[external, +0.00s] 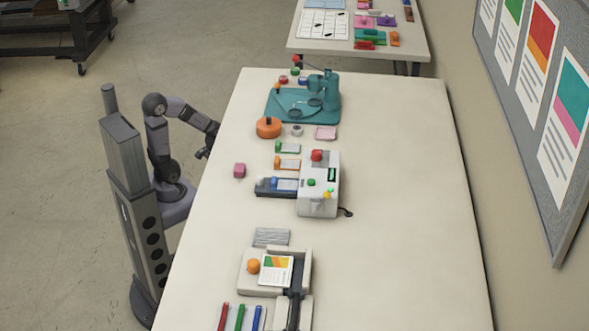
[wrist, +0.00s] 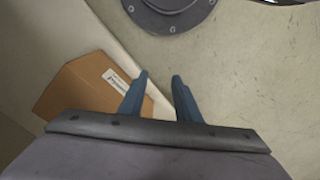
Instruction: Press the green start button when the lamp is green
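The white laminator (external: 318,205) stands on the long table, right of my arm. A green round button (external: 311,182) shows on its top. A red dome (external: 317,155) sits at its far end, beside a small green-lit panel (external: 332,174). Small green and yellow spots show near its front right corner; I cannot tell which part is the lamp. My gripper (external: 202,154) hangs near the table's left edge, well away from the laminator. In the wrist view its two blue fingers (wrist: 160,78) are apart with nothing between them.
A dark feed tray (external: 265,187) sticks out left of the laminator. A teal press (external: 326,90) and an orange round piece (external: 268,127) stand farther back. The table's right side is clear. A cardboard box (wrist: 85,88) shows in the wrist view.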

